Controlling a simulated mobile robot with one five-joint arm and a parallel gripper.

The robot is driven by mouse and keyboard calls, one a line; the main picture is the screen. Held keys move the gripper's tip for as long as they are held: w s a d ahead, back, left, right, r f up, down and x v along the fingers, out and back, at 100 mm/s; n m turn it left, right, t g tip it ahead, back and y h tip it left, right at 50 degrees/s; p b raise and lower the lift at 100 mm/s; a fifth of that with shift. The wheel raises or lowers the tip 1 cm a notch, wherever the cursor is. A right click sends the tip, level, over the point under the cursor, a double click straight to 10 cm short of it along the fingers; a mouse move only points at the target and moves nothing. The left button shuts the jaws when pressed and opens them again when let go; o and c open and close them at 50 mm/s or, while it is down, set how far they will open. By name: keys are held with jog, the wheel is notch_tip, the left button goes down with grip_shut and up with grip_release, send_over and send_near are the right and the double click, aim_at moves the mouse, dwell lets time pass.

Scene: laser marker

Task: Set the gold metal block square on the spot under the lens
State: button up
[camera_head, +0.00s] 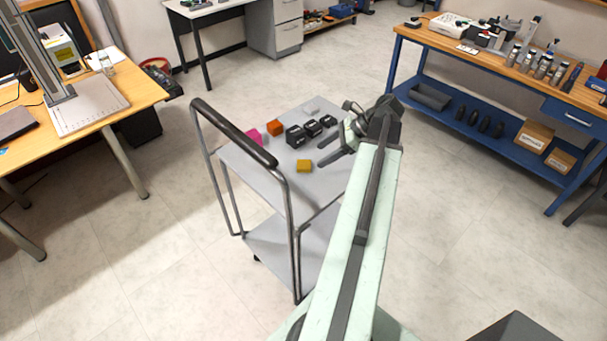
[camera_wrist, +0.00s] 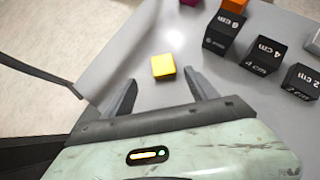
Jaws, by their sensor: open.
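The gold metal block (camera_head: 304,166) sits on the top shelf of a grey trolley (camera_head: 310,190). In the wrist view the gold block (camera_wrist: 163,67) lies just beyond and between my fingertips. My gripper (camera_head: 325,152) is over the trolley top, to the right of the gold block in the head view. My gripper (camera_wrist: 161,82) is open and empty, its two fingers apart. A machine with an upright column (camera_head: 45,50) and a flat pale plate (camera_head: 90,106) stands on the wooden desk at the left. I cannot make out its lens or the spot under it.
Black blocks marked with sizes (camera_head: 295,137), an orange block (camera_head: 275,127), a pink block (camera_head: 254,135) and a light grey block (camera_head: 311,106) share the trolley top. The trolley's dark handle (camera_head: 232,132) rises at its left. Open floor (camera_head: 150,220) lies between trolley and desk.

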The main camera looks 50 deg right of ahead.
aim_at(304, 164)
jog(key=shift+b+x, duration=0.85)
jog(key=shift+x, duration=0.35)
jog(key=shift+w, duration=0.1)
jog(key=b+x, duration=0.2)
jog(key=x, duration=0.1)
jog(key=b+x, duration=0.1)
jog(key=shift+w+d+f, duration=0.15)
jog(key=shift+w+f, duration=0.1)
jog(key=shift+f, duration=0.1)
jog(key=shift+w+f+b, duration=0.2)
jog(key=shift+w+b, duration=0.05)
jog(key=shift+b, duration=0.1)
jog(key=shift+a+r, duration=0.2)
jog(key=shift+a, duration=0.05)
grip_shut()
notch_tip(304, 164, up, 10)
jog(key=p, duration=1)
